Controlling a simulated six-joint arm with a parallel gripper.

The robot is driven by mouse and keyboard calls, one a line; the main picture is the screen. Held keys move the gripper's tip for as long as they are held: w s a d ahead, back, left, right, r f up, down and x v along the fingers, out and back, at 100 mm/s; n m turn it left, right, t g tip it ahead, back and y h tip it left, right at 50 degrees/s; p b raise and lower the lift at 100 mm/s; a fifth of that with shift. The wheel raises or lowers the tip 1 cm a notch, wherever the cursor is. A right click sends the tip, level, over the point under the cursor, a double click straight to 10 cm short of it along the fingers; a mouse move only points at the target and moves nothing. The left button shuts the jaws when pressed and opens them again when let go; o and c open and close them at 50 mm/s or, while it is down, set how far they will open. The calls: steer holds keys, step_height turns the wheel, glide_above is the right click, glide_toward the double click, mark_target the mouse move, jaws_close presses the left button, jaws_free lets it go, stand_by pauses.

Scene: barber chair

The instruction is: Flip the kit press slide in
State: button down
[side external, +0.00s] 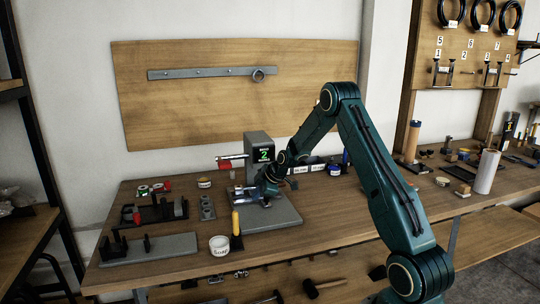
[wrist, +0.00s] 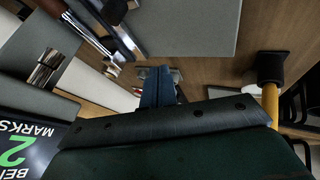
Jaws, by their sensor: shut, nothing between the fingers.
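The kit press (side external: 259,145) is a grey upright block with a small screen showing a green 2, standing on a flat grey base plate (side external: 275,215). A light bar with a red part (side external: 230,163) sticks out to the left of the press; I cannot tell whether it is the slide. My gripper (side external: 262,194) is low in front of the press, over the base plate. In the wrist view my blue fingers (wrist: 158,87) are together with nothing between them. A shiny rod (wrist: 112,35) and the plate lie beyond them. Contact with the press cannot be made out.
A yellow-handled tool (side external: 236,222) stands in a dark holder close left of my gripper. A white round tub (side external: 219,245) is in front of it. Dark fixtures (side external: 160,210) fill the bench's left side. The bench front right of the plate is clear.

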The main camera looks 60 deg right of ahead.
steer(key=shift+v, duration=1.25)
steer(key=s+a+r+m, duration=0.1)
steer(key=s+a+r, duration=0.2)
steer(key=a+r, duration=0.35)
steer(key=s+a+r+m+g, duration=0.1)
steer(key=s+a+r, duration=0.2)
steer(key=a+r, duration=0.3)
steer(key=s+a+r+m, duration=0.1)
steer(key=s+a+r, duration=0.1)
steer(key=a+r, duration=0.45)
steer(key=s+a+m, duration=0.1)
steer(key=s+a, duration=0.3)
steer(key=s, duration=0.4)
steer(key=s+a+r+m, duration=0.1)
steer(key=s+a+m, duration=0.1)
steer(key=s+a, duration=0.2)
steer(key=s+a+m, duration=0.1)
steer(key=s+a, duration=0.4)
steer(key=s, duration=0.6)
steer(key=shift+s+r+m+g+y, duration=0.3)
steer(key=shift+m+g+y, duration=0.1)
